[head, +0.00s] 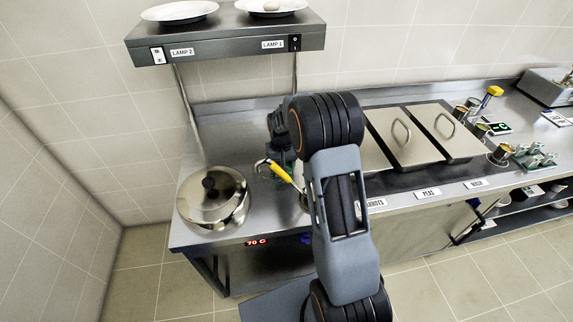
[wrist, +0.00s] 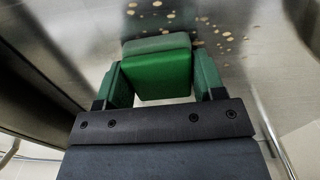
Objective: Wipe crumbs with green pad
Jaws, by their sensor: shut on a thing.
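The green pad (wrist: 157,68) is a block held between the two green fingers of my gripper (wrist: 158,82) in the wrist view. My gripper is shut on it. Pale crumbs (wrist: 226,34) are scattered on the steel surface beyond the pad, mostly to its upper right; a few lie just above its far edge. Whether the pad touches the surface is hard to tell. In the head view my arm hides most of the gripper, the pad and the crumbs.
A lidded steel pot (head: 213,199) stands at the counter's left end, with a yellow-handled tool (head: 281,173) to its right. Lidded pans (head: 402,139) lie right of my arm. A lamp shelf (head: 228,38) with plates hangs above. Small cans and green-marked items sit farther right.

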